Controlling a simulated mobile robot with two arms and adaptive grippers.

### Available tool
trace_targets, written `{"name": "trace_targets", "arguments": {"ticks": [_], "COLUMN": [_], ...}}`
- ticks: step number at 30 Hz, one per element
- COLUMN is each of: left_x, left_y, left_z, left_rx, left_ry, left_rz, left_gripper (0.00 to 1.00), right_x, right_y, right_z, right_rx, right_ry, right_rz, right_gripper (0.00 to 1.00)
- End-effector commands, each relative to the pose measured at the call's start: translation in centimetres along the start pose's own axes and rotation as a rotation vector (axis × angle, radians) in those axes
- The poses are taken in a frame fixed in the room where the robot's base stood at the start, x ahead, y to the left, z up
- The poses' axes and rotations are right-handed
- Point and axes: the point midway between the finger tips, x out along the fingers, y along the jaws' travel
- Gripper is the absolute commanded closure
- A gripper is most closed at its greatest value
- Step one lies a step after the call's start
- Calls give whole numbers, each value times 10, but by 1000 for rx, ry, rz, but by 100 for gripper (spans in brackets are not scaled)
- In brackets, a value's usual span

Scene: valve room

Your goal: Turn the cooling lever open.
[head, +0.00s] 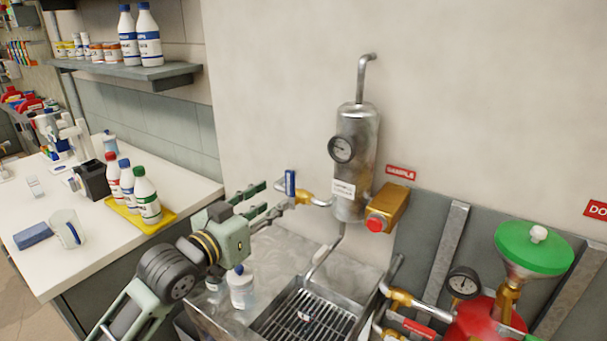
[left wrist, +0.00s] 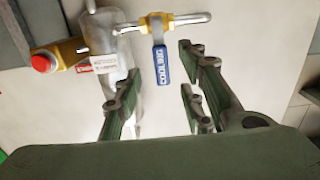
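The cooling lever (head: 290,183) is a small blue handle on a brass valve (head: 318,200), to the left of the metal cylinder (head: 352,160). It stands crosswise to its short pipe. In the left wrist view the lever (left wrist: 161,65) reads COOLING and lies beyond the fingertips, between the two fingers' lines. My left gripper (head: 268,203) is open and empty, just left of the lever, with its fingers pointing at it; no contact shows. Its two fingers also show spread in the left wrist view (left wrist: 160,88). My right gripper is not in view.
A brass valve with a red button (head: 376,224) sits right of the cylinder by a red SAMPLE label (head: 400,173). A grated metal sink (head: 305,318) lies below. A white bottle (head: 241,290) stands near my left arm. A red vessel with a green funnel (head: 535,250) is at right.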

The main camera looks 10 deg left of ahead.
Motion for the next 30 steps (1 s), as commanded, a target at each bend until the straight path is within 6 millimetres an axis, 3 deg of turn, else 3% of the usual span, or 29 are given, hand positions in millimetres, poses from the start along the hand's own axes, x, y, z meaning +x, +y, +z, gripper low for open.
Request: {"name": "trace_targets", "arguments": {"ticks": [3,8,18,30], "left_x": [5,25,73,80], "left_y": [-2,-2,-2,-1], "left_z": [-16,-20,-20,-18], "left_rx": [-1,-3,-1,0], "left_ry": [35,39,36,35], "left_rz": [8,8,7,8], "left_gripper": [63,63,63,66], "right_x": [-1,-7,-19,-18], "right_y": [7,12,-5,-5], "right_z": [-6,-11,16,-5], "right_rx": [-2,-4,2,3], "right_ry": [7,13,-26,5], "right_rz": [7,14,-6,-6], "right_gripper": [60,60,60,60]}}
